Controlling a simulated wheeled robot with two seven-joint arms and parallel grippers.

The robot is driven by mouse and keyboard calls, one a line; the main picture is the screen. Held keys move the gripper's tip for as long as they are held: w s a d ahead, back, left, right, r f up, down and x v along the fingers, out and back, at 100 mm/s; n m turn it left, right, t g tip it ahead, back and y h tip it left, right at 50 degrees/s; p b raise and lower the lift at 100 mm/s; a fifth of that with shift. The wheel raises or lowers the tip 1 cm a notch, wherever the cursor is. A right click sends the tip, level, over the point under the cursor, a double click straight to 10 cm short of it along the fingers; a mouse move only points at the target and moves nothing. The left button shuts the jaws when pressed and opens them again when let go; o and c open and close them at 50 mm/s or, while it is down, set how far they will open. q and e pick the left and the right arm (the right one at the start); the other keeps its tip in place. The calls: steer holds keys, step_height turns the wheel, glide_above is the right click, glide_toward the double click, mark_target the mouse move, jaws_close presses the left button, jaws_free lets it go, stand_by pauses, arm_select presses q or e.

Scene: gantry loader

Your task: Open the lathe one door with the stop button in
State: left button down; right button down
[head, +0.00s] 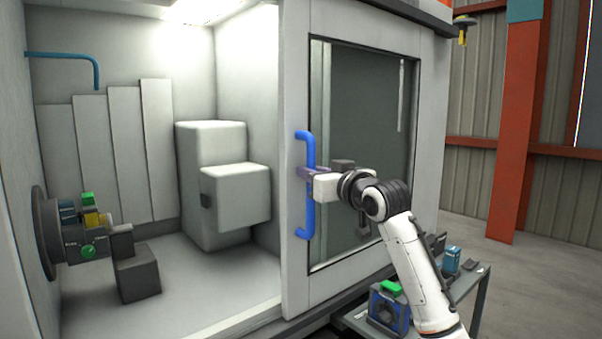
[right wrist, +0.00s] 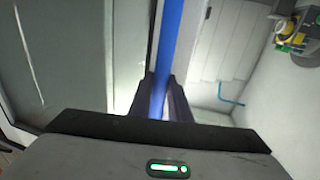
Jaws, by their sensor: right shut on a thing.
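The lathe door (head: 432,110) is a pale sliding panel with a dark window. It stands to the right, and the left part of the lathe opening is uncovered. A blue vertical bar handle (head: 309,218) is on the door's left edge. My right gripper (head: 307,172) is shut on the handle around its middle. In the right wrist view the blue handle (right wrist: 167,45) runs between the two fingers (right wrist: 161,98). No stop button can be made out. My left gripper is not in view.
Inside the lathe are a round chuck (head: 45,232) with coloured parts at the left, a pale block housing (head: 235,195) and a blue pipe (head: 75,55). A low table (head: 474,290) with small boxed items stands at the right, behind my right arm. An orange post (head: 515,120) stands further back.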

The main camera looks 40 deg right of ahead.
steer(key=shift+d, duration=0.1)
steer(key=c, duration=1.6)
jaws_free()
steer(key=shift+c, duration=0.2)
steer(key=s+a+b, duration=0.2)
steer(key=s, duration=0.8)
steer(key=shift+f, duration=0.1)
